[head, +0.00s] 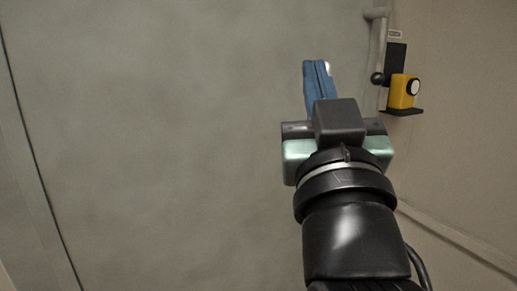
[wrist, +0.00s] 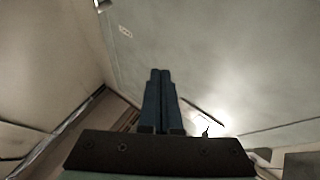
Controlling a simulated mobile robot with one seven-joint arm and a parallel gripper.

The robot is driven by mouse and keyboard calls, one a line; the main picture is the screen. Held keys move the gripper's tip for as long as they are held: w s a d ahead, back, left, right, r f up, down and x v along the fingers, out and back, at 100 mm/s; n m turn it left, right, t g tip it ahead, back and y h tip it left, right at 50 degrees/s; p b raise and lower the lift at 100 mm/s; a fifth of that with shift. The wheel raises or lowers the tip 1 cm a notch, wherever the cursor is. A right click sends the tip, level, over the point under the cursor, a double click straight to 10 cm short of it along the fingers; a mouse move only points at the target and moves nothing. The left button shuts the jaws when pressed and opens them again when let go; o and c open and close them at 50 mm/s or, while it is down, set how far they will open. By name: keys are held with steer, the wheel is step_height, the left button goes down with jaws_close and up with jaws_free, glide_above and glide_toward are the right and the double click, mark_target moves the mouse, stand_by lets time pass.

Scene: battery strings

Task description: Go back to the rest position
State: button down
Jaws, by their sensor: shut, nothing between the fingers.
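My gripper (head: 318,68) shows in the head view right of centre, at the end of my black arm. Its blue fingers point up in the picture, in front of a plain grey surface. In the wrist view my gripper (wrist: 160,74) has its two dark blue fingers side by side and touching along their length. Nothing is held between them.
The large grey panel (head: 150,130) to the left is bare.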

steer(key=s+a+r+t+p, duration=0.3)
steer(key=s+a+r, duration=0.45)
steer(key=s, duration=0.25)
step_height(320, 180, up, 32)
steer(key=d+p, duration=0.1)
steer(key=p, duration=3)
steer(key=shift+m, duration=0.3)
steer(key=shift+d+r, duration=0.1)
